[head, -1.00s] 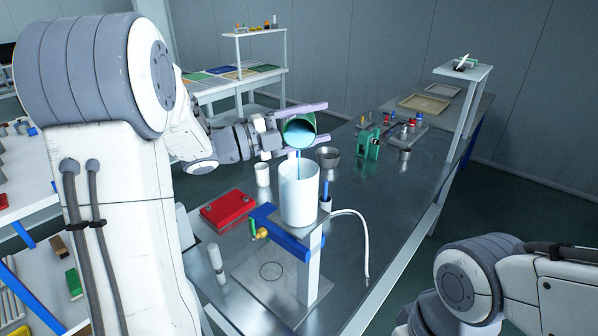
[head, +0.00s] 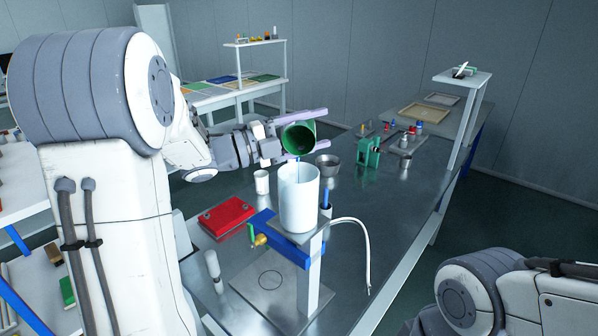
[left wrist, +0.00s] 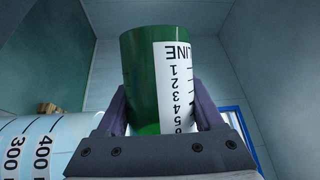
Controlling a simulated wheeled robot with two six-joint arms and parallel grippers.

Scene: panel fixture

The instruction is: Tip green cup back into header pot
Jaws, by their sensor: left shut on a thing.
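My left gripper (head: 305,132) is shut on the green cup (head: 298,138). The cup is tipped over, its mouth facing the head camera and its dark inside showing. A thin blue stream hangs from its lower rim above the white header pot (head: 298,200). The pot stands upright on a raised stand. In the left wrist view the green cup (left wrist: 142,85) sits between the purple fingers, its white number label upside down. The pot (left wrist: 40,148), with its scale marks, shows at the lower left there. My right gripper is out of view; only part of that arm shows.
The stand has a blue bracket (head: 285,240) with a brass valve (head: 260,240). A red box (head: 227,215) lies to its left. A white cup (head: 262,182), a metal bowl (head: 327,165) and a green fixture (head: 368,152) stand behind. A white hose (head: 362,240) curves at right.

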